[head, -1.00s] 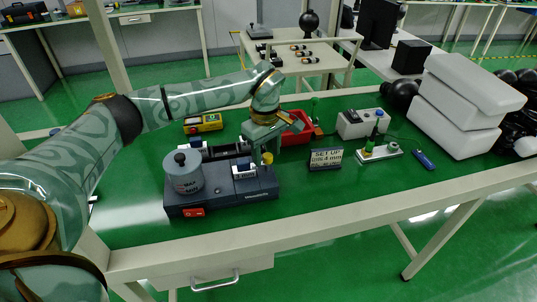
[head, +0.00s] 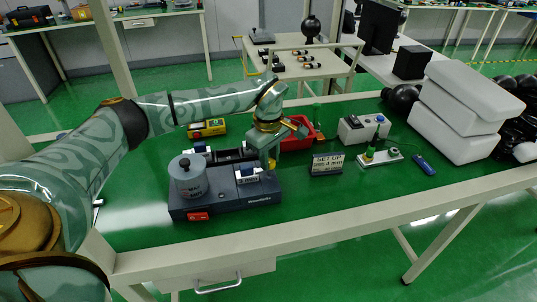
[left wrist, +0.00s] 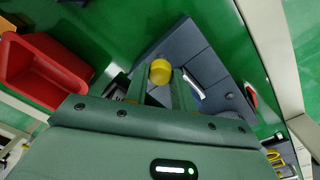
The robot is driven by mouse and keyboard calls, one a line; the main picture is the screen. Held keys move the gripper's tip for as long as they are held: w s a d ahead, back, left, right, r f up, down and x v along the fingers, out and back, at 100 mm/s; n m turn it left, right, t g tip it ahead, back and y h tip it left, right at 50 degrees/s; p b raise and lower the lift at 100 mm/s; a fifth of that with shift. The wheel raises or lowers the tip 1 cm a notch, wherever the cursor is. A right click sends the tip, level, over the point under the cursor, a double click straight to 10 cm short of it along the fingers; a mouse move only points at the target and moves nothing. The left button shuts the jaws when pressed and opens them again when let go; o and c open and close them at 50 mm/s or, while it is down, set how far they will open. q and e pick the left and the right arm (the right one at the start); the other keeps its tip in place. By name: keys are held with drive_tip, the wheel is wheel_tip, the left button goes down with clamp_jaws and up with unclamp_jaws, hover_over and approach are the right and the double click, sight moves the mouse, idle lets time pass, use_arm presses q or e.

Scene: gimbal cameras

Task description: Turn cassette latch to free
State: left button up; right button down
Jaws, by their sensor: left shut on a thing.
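A dark grey device (head: 225,208) sits on the green bench, with a grey cylinder (head: 188,178) on its left part and a red switch on its front. A round yellow knob, seemingly the cassette latch, stands at the device's right end; it shows in the left wrist view (left wrist: 160,72). My left gripper (head: 267,163) reaches down over that end and mostly hides the knob in the head view. In the left wrist view its fingers (left wrist: 160,90) are on either side of the knob and shut on it. The right gripper is out of view.
A red bin (head: 297,133) stands just behind the left gripper. A small sign (head: 327,164) stands right of the device. A grey box (head: 363,128), a small white stand (head: 380,157) and white blocks (head: 465,105) are farther right. A yellow meter (head: 206,129) lies behind the device.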

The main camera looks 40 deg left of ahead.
sight(272, 162)
use_arm(q)
drive_tip(key=n+p, duration=0.1)
drive_tip(key=p, duration=0.1)
drive_tip(key=n+p, duration=0.1)
drive_tip(key=n, duration=0.1)
drive_tip(key=n+p, duration=0.2)
drive_tip(key=shift+r+p, duration=0.3)
drive_tip(key=shift+r, duration=0.05)
drive_tip(key=n+p, duration=0.2)
drive_tip(key=shift+n, duration=0.4)
drive_tip(key=n+p, duration=0.3)
drive_tip(key=n, duration=0.1)
drive_tip(key=shift+d+f+n, duration=0.1)
drive_tip(key=shift+n, duration=0.2)
drive_tip(key=n+p, duration=0.2)
drive_tip(key=n, duration=0.2)
drive_tip(key=shift+f, duration=0.1)
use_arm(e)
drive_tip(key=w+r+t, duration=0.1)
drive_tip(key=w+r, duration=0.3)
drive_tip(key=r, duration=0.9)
use_arm(q)
drive_tip(key=o, duration=1)
drive_tip(key=shift+f, duration=0.1)
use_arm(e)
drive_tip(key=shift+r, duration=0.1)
